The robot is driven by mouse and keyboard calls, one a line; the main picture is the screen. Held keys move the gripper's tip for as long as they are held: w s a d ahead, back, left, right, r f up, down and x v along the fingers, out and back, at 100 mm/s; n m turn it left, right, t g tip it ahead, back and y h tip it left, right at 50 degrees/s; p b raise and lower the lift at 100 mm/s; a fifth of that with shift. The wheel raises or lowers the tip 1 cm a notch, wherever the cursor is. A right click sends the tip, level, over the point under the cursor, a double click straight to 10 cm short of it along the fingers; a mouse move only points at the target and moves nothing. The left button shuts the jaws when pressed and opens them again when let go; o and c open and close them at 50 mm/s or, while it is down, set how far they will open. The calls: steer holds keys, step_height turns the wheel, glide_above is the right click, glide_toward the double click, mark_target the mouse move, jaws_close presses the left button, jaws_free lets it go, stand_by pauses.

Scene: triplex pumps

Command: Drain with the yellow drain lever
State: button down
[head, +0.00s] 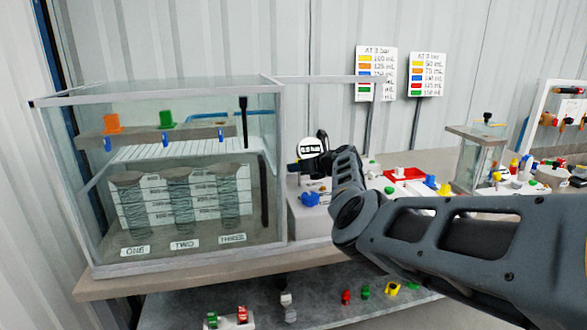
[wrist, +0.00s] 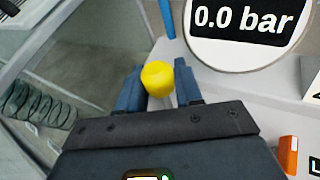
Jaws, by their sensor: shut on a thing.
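The yellow drain lever (wrist: 157,78) shows in the wrist view as a rounded yellow knob. My gripper (wrist: 158,72) has one finger on each side of it and is shut on it. The lower part of the lever is hidden behind the knob and fingers. A round white gauge (wrist: 240,25) just beyond reads 0.0 bar. In the head view the gauge (head: 312,149) stands right of the glass tank (head: 160,262), with my wrist beside it. The yellow lever cannot be made out in the head view.
The tank holds several coiled columns (head: 178,205) labelled ONE, TWO and THREE. A blue knob (head: 309,199) sits below the gauge. An orange block (wrist: 289,155) lies right of my gripper. A red tray (head: 405,174) and a smaller glass tank (head: 472,160) stand further right.

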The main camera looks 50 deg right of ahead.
steer(key=shift+f+g, duration=0.1)
steer(key=shift+g, duration=0.2)
steer(key=c, duration=0.8)
jaws_free()
steer(key=shift+p+v, duration=0.55)
steer(key=shift+v, duration=3.35)
steer(key=shift+d, duration=0.1)
